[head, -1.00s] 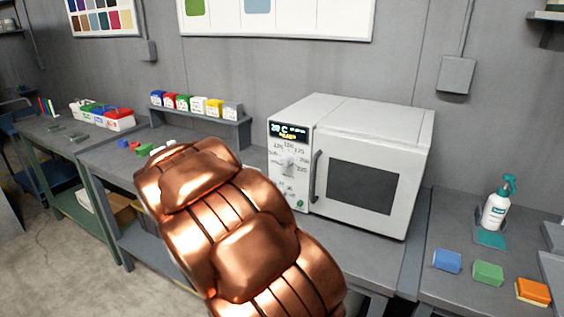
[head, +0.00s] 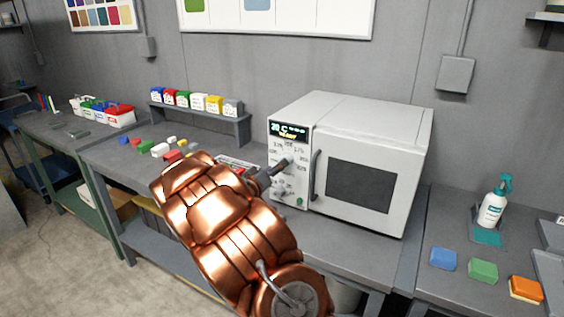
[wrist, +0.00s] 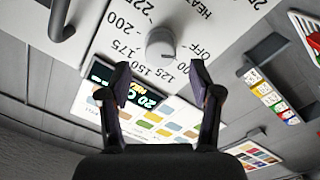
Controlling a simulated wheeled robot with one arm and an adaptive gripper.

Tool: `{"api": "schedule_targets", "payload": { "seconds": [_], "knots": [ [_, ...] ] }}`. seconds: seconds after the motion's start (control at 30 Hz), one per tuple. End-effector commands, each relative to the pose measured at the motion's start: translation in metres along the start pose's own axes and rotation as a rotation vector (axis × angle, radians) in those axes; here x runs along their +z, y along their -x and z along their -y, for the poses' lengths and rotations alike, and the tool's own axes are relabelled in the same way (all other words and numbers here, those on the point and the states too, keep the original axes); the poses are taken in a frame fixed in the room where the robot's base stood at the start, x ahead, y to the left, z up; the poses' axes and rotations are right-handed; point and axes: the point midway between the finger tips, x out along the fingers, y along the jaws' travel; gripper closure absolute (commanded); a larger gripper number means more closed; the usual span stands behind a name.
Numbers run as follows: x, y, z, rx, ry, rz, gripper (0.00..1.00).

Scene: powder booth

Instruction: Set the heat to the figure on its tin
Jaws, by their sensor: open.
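The white oven (head: 375,130) stands on the bench, its door shut. Its control panel has a lit display (head: 289,131), reading about 20 C, above a round dial ringed by figures. The dial's grey knob (wrist: 160,45) shows in the wrist view, with 150, 175 and 200 legible; its pointer is unclear. My gripper (wrist: 160,82) is open and empty, its fingertips apart on either side of the knob's line but short of it. In the head view my gripper (head: 270,174) is in front of the panel. Several coloured tins (head: 198,102) stand on a small shelf; their label figures are too small to read.
The door handle (head: 316,176) is just right of the panel. Small coloured blocks (head: 160,148) lie on the bench left of my arm. A spray bottle (head: 493,205) and coloured sponges (head: 483,271) are on the right bench.

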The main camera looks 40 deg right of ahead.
Motion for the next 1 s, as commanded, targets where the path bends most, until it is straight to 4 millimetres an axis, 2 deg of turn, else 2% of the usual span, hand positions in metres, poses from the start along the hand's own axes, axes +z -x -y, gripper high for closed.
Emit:
{"api": "schedule_targets", "payload": {
  "seconds": [0.1,0.3,0.77,0.8,1.0],
  "knots": [
    [0.001,-0.014,-0.001,-0.002,0.003,0.004,0.36],
    [0.002,-0.031,0.000,-0.002,0.002,0.004,0.36],
    [0.002,-0.039,0.001,-0.004,0.000,0.002,0.36],
    [0.002,-0.039,0.001,-0.003,0.000,0.002,0.37],
    [0.002,-0.039,0.001,-0.004,0.001,0.002,0.58]
  ]
}}
